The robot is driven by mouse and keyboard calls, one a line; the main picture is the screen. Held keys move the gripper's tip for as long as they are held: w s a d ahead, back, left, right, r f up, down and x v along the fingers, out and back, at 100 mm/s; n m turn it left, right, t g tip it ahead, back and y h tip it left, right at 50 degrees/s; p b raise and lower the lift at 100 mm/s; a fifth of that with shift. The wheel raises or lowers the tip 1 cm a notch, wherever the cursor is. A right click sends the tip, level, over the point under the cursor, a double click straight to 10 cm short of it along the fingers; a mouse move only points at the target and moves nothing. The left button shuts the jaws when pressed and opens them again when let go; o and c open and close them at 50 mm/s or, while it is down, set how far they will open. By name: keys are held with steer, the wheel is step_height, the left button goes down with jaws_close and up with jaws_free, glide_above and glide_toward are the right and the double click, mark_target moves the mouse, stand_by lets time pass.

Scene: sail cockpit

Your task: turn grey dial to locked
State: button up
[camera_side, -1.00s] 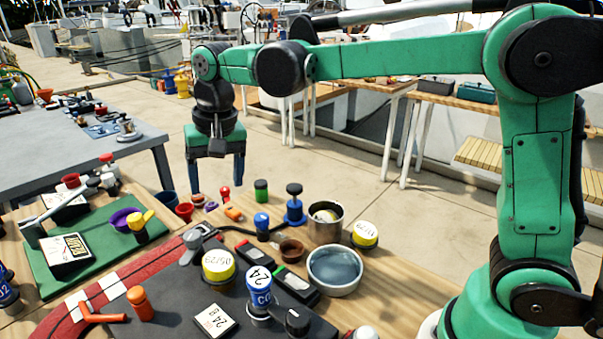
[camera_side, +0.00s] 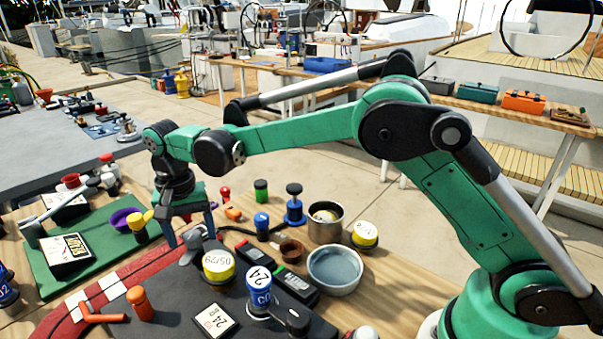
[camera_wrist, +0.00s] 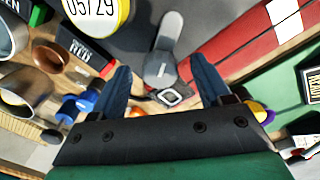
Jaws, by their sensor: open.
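The grey dial (camera_side: 193,240) with its lever-like handle sits at the far left edge of the dark panel (camera_side: 255,318). In the wrist view the dial (camera_wrist: 164,62) lies ahead between the two blue fingers, its handle pointing up and slightly right. My gripper (camera_side: 189,232) is open around the dial's side of the panel in the side view. In the wrist view my gripper (camera_wrist: 160,70) shows its fingers spread on either side with nothing held. I cannot tell whether the fingers touch the dial. Its lock markings are not readable.
A red strip (camera_side: 140,272) runs left of the panel, beside a green mat (camera_side: 95,262). Black boxes (camera_side: 295,286), a blue button (camera_side: 261,227) and metal cups (camera_side: 325,223) lie to the right.

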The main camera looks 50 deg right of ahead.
jaws_close()
steer(key=shift+n, duration=0.4)
steer(key=n, duration=1.1)
stand_by(0.7)
jaws_free()
